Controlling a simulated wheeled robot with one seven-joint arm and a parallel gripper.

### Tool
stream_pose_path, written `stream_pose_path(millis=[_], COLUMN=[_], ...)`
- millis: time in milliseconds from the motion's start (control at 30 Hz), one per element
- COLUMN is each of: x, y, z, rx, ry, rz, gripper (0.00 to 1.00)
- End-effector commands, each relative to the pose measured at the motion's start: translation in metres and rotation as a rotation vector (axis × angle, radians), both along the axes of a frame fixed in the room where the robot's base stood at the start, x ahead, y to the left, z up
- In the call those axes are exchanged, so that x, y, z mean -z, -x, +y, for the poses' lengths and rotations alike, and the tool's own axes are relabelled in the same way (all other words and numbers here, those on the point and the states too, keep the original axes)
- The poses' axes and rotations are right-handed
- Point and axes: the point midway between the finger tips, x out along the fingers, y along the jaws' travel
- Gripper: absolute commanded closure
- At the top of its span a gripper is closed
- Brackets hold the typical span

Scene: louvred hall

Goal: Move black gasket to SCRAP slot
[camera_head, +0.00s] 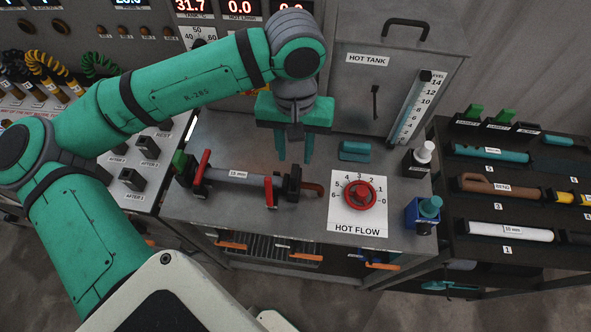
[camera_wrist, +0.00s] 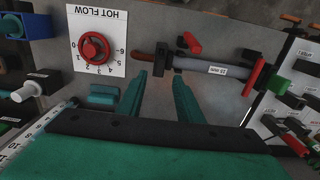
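My gripper (camera_head: 295,155) points down over the bench, behind the clamped pipe and left of the teal block. Its two teal fingers are apart with nothing between them; the wrist view (camera_wrist: 160,78) shows the same gap. I cannot pick out a black gasket for certain in either view. A grey pipe (camera_head: 245,179) labelled 15 mm lies in a fixture with red levers and a black clamp (camera_head: 291,182) near its right end. No label that I can read says SCRAP; small labels on the back of the right rack (camera_head: 468,124) are too blurred.
The bench (camera_head: 215,135) carries a red HOT FLOW knob (camera_head: 359,194), a teal block (camera_head: 354,151), a white-topped valve (camera_head: 419,158) and a blue-teal fitting (camera_head: 424,212). The hot tank (camera_head: 372,95) stands behind. The right rack holds several pipes. A switch panel (camera_head: 135,165) stands left.

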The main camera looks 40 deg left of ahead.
Motion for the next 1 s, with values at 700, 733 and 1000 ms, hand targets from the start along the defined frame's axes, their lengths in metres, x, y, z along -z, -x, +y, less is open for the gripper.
stream_pose_path(millis=[700, 733, 1000], x=[0.08, 0.082, 0.093], y=[0.001, 0.001, 0.001], z=[0.001, 0.002, 0.001], rx=[-0.005, -0.005, -0.003], ry=[0.004, 0.003, 0.001], rz=[-0.003, -0.002, -0.003], gripper=[0.67, 0.67, 0.67])
